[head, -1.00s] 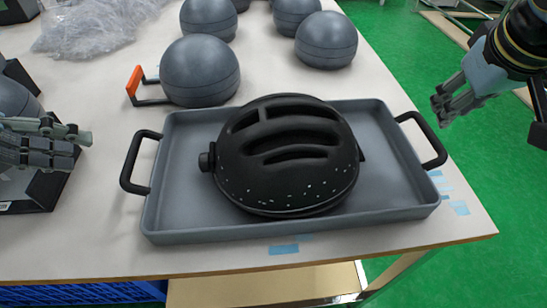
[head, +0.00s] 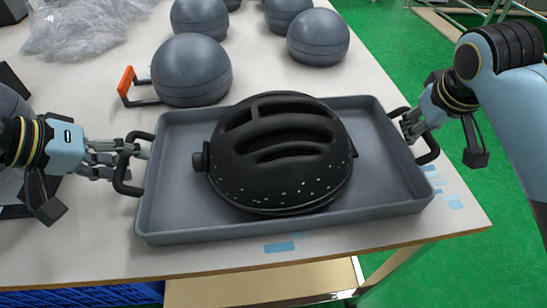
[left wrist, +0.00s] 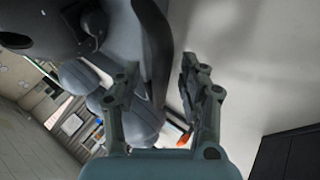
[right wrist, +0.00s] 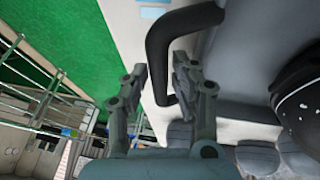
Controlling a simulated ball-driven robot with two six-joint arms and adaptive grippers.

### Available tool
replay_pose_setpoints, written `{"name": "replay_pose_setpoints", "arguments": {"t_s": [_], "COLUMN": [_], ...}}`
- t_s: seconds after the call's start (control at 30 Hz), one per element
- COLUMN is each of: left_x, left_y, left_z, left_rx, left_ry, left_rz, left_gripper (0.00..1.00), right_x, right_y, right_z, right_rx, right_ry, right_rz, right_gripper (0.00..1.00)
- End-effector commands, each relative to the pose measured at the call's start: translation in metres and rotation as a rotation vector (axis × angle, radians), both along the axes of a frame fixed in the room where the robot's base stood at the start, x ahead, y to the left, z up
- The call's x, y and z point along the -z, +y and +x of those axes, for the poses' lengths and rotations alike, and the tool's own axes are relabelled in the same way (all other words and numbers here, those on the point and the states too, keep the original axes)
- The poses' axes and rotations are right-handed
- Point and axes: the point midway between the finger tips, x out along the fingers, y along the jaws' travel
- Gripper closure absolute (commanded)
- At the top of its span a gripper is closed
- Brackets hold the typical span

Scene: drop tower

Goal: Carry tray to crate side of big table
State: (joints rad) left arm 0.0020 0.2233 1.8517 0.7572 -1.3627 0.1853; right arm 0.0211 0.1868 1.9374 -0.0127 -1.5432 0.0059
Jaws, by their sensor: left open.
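The grey tray (head: 390,160) lies on the big table, near its front right corner, carrying a black slotted dome (head: 285,165). My left gripper (head: 138,154) is open at the tray's left black handle (head: 122,180); in the left wrist view this handle (left wrist: 154,55) runs between the spread fingers. My right gripper (head: 408,130) is at the right black handle (head: 433,150). In the right wrist view its fingers are apart, with the handle (right wrist: 158,50) between them. Firm contact with either handle does not show.
Several grey spheres (head: 190,70) stand behind the tray on the table (head: 80,240), one beside an orange-ended handle (head: 127,82). Crumpled clear plastic (head: 80,30) lies at the back left. Blue tape (head: 279,247) marks the table's front edge. Green floor (head: 400,80) is at the right.

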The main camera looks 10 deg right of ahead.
Motion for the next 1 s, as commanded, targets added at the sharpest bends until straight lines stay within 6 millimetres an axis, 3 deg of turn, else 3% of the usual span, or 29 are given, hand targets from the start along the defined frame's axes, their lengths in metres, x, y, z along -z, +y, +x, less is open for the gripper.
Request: {"name": "replay_pose_setpoints", "arguments": {"t_s": [0.13, 0.3, 0.43, 1.0], "left_x": [-0.0002, -0.0001, -0.0002, -0.0035], "left_y": [0.0001, 0.0001, 0.0001, -0.0003], "left_z": [-0.0001, -0.0002, -0.0003, 0.0004], "left_rx": [0.000, -0.001, -0.001, 0.001], "left_ry": [0.000, 0.001, 0.001, -0.003], "left_rz": [0.000, 0.000, 0.000, -0.002], "left_gripper": [0.61, 0.83, 1.00, 1.00], "right_x": [-0.0002, -0.0003, -0.0004, -0.0036], "right_y": [0.0001, 0.0002, 0.0001, 0.0000], "right_z": [0.0000, 0.0000, -0.0001, 0.0008], "right_rx": [0.000, 0.000, 0.000, 0.001], "right_ry": [0.000, 0.000, 0.000, -0.004], "right_rz": [0.000, 0.000, 0.000, -0.001], "right_gripper": [0.76, 0.98, 1.00, 1.00]}}
